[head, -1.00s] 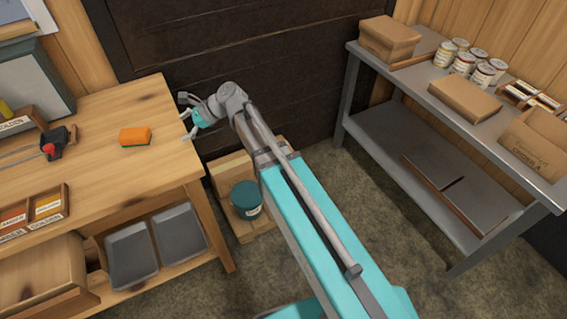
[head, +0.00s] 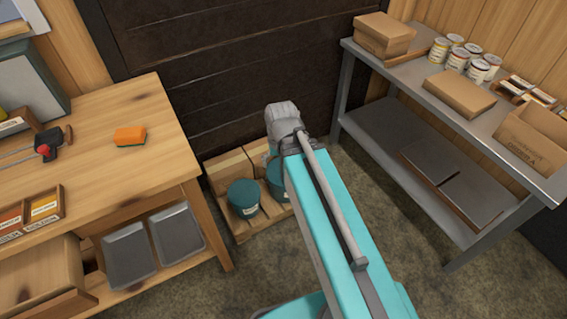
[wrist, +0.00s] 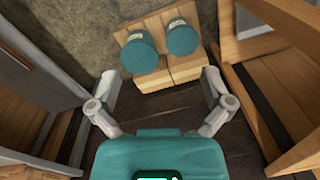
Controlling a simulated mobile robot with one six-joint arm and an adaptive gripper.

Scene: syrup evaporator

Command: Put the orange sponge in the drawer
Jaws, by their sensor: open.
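The orange sponge (head: 130,136), with a green underside, lies on the wooden workbench (head: 125,175) at the left of the head view. My gripper shows in the wrist view (wrist: 160,84), its two fingers spread apart with nothing between them. In the head view the gripper is hidden behind my arm, over the floor to the right of the bench and well away from the sponge. The sponge does not show in the wrist view.
Teal buckets (head: 243,197) and boxes stand on a pallet beside the bench. Grey trays (head: 128,260) sit under it. A red-knobbed tool (head: 46,150) and a sectioned box (head: 32,212) are near the sponge. A metal shelf (head: 385,130) with cans and cartons stands right.

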